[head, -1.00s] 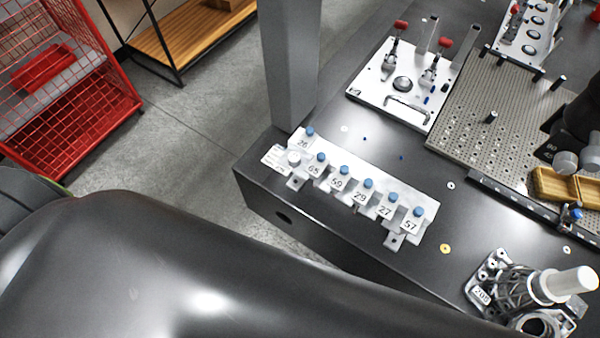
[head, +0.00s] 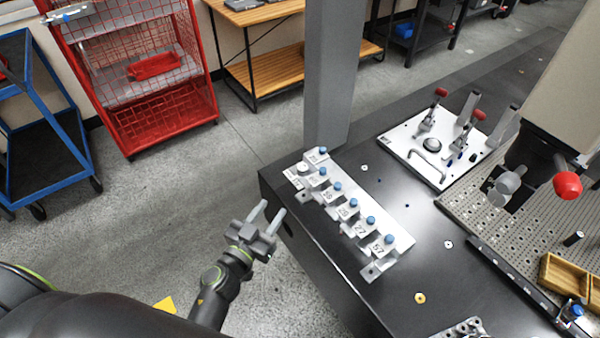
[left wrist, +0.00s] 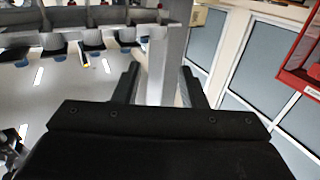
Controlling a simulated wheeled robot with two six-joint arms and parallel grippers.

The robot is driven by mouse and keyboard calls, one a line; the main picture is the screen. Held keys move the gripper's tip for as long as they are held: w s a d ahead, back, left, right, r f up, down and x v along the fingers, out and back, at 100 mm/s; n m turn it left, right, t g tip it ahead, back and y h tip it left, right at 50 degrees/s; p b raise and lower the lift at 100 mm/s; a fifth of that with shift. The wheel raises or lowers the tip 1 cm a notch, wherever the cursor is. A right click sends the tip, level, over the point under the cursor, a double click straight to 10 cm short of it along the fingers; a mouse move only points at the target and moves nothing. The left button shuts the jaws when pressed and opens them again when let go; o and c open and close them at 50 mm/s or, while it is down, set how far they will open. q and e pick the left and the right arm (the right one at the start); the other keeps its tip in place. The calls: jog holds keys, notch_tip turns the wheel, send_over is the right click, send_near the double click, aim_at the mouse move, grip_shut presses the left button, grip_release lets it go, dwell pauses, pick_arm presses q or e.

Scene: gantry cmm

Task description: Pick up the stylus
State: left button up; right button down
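A light rack (head: 393,244) stands along the near left edge of the dark table. Several blue-capped pieces, which look like styli, stand in it in a row over printed numbers; one of them is the blue-capped stylus (head: 371,221) near the front end. I cannot tell which one the task means. My left gripper (head: 270,211) is open and empty, left of the rack and apart from it, beyond the table edge. Its two fingers also show spread apart in the left wrist view (left wrist: 163,85), with a grey pillar behind them. My right gripper is not in view.
A grey pillar (head: 333,75) rises behind the rack. A white clamp plate (head: 405,150) and a perforated plate (head: 497,215) lie farther right. Left of the table is open floor.

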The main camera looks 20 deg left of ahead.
pick_arm(q)
send_near(300, 174)
jog(key=w, duration=0.5)
jog(key=w+d+b, duration=0.1)
jog(key=w, duration=0.1)
jog(key=w+b, duration=0.1)
jog(key=w, duration=0.1)
jog(key=shift+d, duration=0.35)
jog(key=shift+s+r, duration=0.1)
jog(key=shift+c, duration=0.4)
jog(key=c, duration=0.7)
